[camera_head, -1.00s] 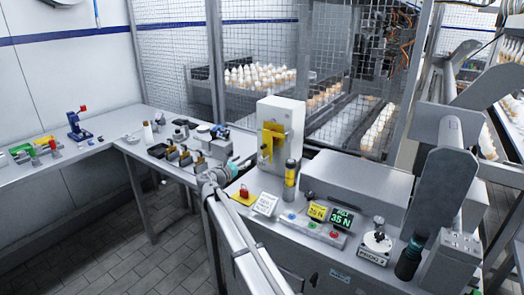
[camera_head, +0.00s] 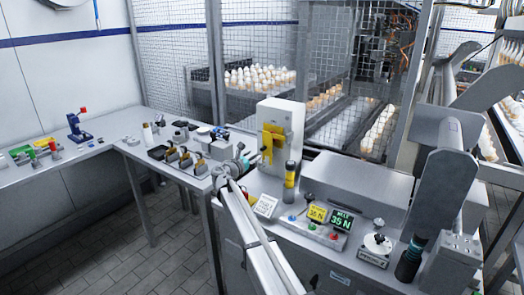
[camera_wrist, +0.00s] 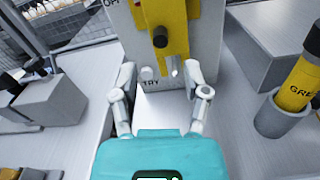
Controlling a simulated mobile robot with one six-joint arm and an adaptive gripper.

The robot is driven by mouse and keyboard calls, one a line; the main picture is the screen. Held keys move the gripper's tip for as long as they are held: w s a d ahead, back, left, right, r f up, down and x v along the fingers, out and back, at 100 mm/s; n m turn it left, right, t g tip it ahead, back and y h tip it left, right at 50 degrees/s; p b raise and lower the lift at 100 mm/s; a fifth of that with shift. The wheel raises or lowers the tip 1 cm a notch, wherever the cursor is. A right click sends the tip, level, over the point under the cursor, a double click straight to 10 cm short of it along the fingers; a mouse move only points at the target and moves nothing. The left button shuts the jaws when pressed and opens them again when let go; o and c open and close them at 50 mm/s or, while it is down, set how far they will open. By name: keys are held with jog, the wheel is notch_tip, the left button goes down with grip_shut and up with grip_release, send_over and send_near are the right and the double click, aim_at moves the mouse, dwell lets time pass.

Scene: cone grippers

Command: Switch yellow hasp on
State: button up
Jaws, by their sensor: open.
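The yellow hasp (camera_head: 272,138) is mounted on the front of an upright light grey box (camera_head: 290,115). In the wrist view the hasp (camera_wrist: 177,22) shows close up at the top, with a round black knob (camera_wrist: 160,37) on it. My gripper (camera_wrist: 157,82) is open and empty, its two fingers apart in front of the box's lower face. The hasp lies just beyond the fingertips, and I see no contact. In the head view my gripper (camera_head: 246,164) is at the box's lower left, partly hidden by my arm.
A yellow grease cylinder (camera_wrist: 300,82) stands in a grey holder right of the box. Left of it is a grey block (camera_wrist: 42,100). Displays (camera_head: 341,220) stand front right.

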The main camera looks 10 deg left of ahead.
aim_at(262, 149)
jog(key=shift+x, duration=3.5)
grip_shut()
